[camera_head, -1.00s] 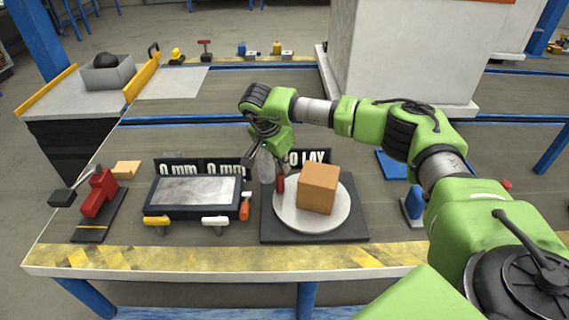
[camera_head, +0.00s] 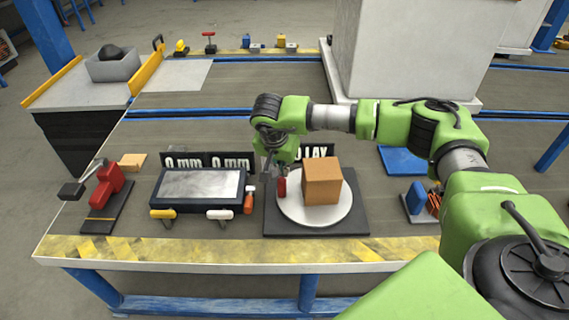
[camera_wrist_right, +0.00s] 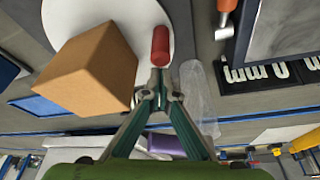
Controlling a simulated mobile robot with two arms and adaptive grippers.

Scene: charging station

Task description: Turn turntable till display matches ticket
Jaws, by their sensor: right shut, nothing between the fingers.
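The turntable (camera_head: 292,213) is a pale round disc on a dark square base. A brown box (camera_head: 321,181) sits on it right of centre, and a red peg (camera_head: 281,188) stands near its left edge. My right gripper (camera_head: 274,174) is shut and empty, just behind the peg. In the right wrist view its fingertips (camera_wrist_right: 160,75) meet at the end of the red peg (camera_wrist_right: 160,45); I cannot tell whether they touch. A dark display (camera_head: 320,150) behind the turntable reads "LAY", its left part hidden by my gripper. I cannot make out a ticket. My left gripper is out of view.
A framed grey panel (camera_head: 197,187) with white and orange handles lies left of the turntable, with "0 mm" displays (camera_head: 208,160) behind it. A red lever clamp (camera_head: 105,185) stands farther left. A clear object (camera_wrist_right: 199,95) is beside my fingers. A blue block (camera_head: 416,198) stands right.

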